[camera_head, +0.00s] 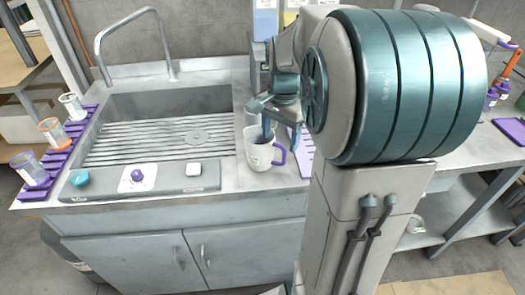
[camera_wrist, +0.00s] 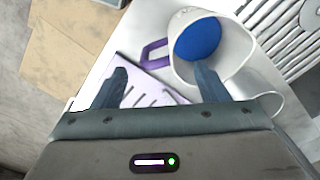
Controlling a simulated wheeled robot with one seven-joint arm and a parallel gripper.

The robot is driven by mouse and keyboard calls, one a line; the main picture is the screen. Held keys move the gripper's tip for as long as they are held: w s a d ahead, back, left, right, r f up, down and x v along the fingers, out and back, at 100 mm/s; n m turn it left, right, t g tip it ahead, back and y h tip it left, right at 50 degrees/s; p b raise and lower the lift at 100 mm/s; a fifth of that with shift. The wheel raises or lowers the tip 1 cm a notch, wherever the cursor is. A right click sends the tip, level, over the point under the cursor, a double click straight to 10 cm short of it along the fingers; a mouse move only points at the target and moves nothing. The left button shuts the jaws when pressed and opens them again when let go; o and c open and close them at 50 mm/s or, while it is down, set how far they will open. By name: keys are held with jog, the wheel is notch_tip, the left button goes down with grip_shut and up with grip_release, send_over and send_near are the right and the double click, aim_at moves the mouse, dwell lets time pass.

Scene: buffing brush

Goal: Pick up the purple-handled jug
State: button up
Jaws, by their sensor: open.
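The purple-handled jug (camera_head: 258,153) is white and stands upright on the metal counter, right of the sink. Its purple handle points right in the head view. The wrist view shows the jug (camera_wrist: 236,68) from above, with a blue oval inside and the handle (camera_wrist: 154,49) on its left. My gripper (camera_head: 267,112) is above the jug, open and empty. In the wrist view, one finger of my gripper (camera_wrist: 160,84) overlaps the jug's near rim and the other is left of the handle. I cannot tell whether a finger touches the jug.
A pale lilac slotted board (camera_wrist: 137,73) lies beside the jug. The sink (camera_head: 160,130) is to the left. A control panel (camera_head: 140,180) lines the front edge. Several cups stand on a purple rack (camera_head: 62,160) at far left. Purple bottles (camera_head: 492,98) stand far right.

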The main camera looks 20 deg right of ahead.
notch_tip(320, 180, down, 7)
jog(key=shift+a+f, duration=0.1)
jog(key=shift+f, duration=0.1)
jog(key=c, duration=1.3)
